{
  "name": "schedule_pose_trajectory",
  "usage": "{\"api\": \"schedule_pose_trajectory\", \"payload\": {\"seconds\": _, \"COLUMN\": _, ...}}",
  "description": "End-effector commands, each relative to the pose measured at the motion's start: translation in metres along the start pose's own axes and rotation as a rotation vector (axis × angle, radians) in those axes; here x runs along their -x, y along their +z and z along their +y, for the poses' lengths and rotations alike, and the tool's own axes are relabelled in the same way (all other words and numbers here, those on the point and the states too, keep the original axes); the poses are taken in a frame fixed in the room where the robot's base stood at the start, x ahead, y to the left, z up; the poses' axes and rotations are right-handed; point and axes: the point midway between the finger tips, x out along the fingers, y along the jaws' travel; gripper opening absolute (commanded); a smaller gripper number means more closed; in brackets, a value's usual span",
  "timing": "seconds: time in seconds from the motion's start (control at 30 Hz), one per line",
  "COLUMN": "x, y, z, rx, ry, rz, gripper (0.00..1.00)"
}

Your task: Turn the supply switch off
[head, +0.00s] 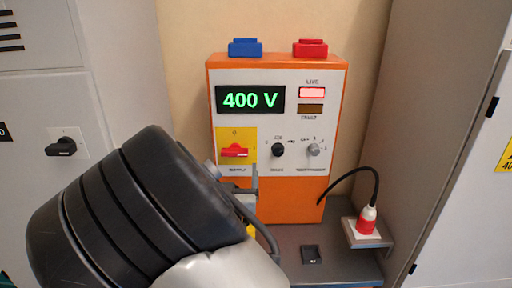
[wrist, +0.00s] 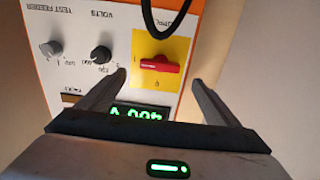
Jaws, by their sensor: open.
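The supply switch (head: 235,152) is a red rotary handle on a yellow plate at the left of the orange and white test panel. Its handle lies horizontal, and a 0 mark is above it. The wrist view shows the panel upside down, with the red switch (wrist: 160,64) between and ahead of my fingertips. My gripper (wrist: 161,82) is open and empty, with one finger either side of the switch in that view. I cannot tell how far the fingertips are from the panel. In the head view my arm hides most of my gripper.
The display (head: 250,99) reads 400 V and the LIVE lamp (head: 312,92) is lit. A black knob (head: 278,150) and a grey knob (head: 313,150) sit right of the switch. A red plug (head: 367,219) with a black cable stands at right. Grey cabinets flank the panel.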

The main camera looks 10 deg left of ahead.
Motion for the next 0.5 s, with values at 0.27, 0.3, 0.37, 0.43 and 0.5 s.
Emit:
{"api": "schedule_pose_trajectory", "payload": {"seconds": 0.27, "x": -0.057, "y": -0.001, "z": 0.001, "rx": 0.001, "ry": 0.001, "rz": 0.0, "gripper": 0.85}}
{"api": "schedule_pose_trajectory", "payload": {"seconds": 0.3, "x": -0.063, "y": -0.001, "z": 0.001, "rx": 0.0, "ry": 0.002, "rz": 0.0, "gripper": 0.85}}
{"api": "schedule_pose_trajectory", "payload": {"seconds": 0.37, "x": -0.07, "y": 0.0, "z": 0.0, "rx": 0.0, "ry": 0.001, "rz": 0.0, "gripper": 0.85}}
{"api": "schedule_pose_trajectory", "payload": {"seconds": 0.43, "x": -0.076, "y": 0.0, "z": 0.0, "rx": 0.0, "ry": 0.0, "rz": 0.0, "gripper": 0.85}}
{"api": "schedule_pose_trajectory", "payload": {"seconds": 0.5, "x": -0.08, "y": 0.0, "z": 0.0, "rx": 0.0, "ry": 0.0, "rz": -0.001, "gripper": 0.85}}
